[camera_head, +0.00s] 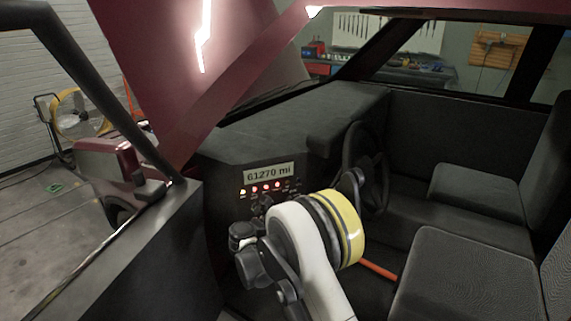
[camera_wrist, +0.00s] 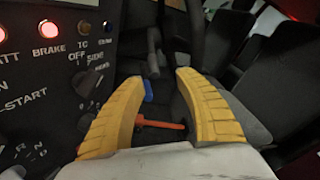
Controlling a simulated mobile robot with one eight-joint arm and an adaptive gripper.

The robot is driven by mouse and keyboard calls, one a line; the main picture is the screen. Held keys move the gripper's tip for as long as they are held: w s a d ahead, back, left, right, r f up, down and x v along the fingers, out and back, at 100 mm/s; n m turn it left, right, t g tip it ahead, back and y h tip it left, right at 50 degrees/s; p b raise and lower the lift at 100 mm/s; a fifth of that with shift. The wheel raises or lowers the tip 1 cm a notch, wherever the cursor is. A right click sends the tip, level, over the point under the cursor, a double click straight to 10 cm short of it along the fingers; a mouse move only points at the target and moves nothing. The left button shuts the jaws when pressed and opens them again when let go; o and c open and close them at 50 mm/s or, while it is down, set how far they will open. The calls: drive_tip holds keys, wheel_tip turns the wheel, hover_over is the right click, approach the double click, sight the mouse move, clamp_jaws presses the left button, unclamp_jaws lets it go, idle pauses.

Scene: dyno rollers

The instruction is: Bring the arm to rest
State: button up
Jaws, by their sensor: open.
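My gripper (camera_wrist: 158,103) shows in the wrist view with its two yellow ribbed fingers apart and nothing between them. It is inside the vehicle cabin, with the control panel (camera_wrist: 50,75) close on its left. The panel has lit BATT and BRAKE lamps and dark knobs. In the head view my white arm with a yellow band reaches into the cabin, in front of the dashboard (camera_head: 230,165). The fingers are hidden behind the arm there. The dash display (camera_head: 269,173) reads 61270 mi, with several red lamps below it.
A steering wheel (camera_head: 367,165) is just beyond my arm. Dark seats (camera_head: 465,280) fill the right side. An orange-red bar (camera_head: 378,270) lies low by the seat. The door frame (camera_head: 95,90) and raised hood (camera_head: 190,70) border the left. A yellow fan (camera_head: 78,115) stands outside.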

drive_tip(key=s+d+r+m+g+y, duration=0.2)
drive_tip(key=s+d+r+m+y, duration=0.1)
drive_tip(key=s+d+r+m, duration=0.45)
drive_tip(key=s+d+r+m+g+y, duration=0.2)
drive_tip(key=s+d+r+m+y, duration=0.25)
drive_tip(key=s+m, duration=0.45)
drive_tip(key=s+a+f+m+y, duration=0.1)
drive_tip(key=s+a+m+y, duration=0.1)
drive_tip(key=s+m, duration=0.5)
drive_tip(key=s+a+f+m+y, duration=0.1)
drive_tip(key=s+m, duration=0.7)
drive_tip(key=s, duration=0.9)
drive_tip(key=shift+a+f+y, duration=0.25)
drive_tip(key=shift+a+y, duration=0.25)
drive_tip(key=shift+y, duration=0.65)
drive_tip(key=shift+c, duration=0.2)
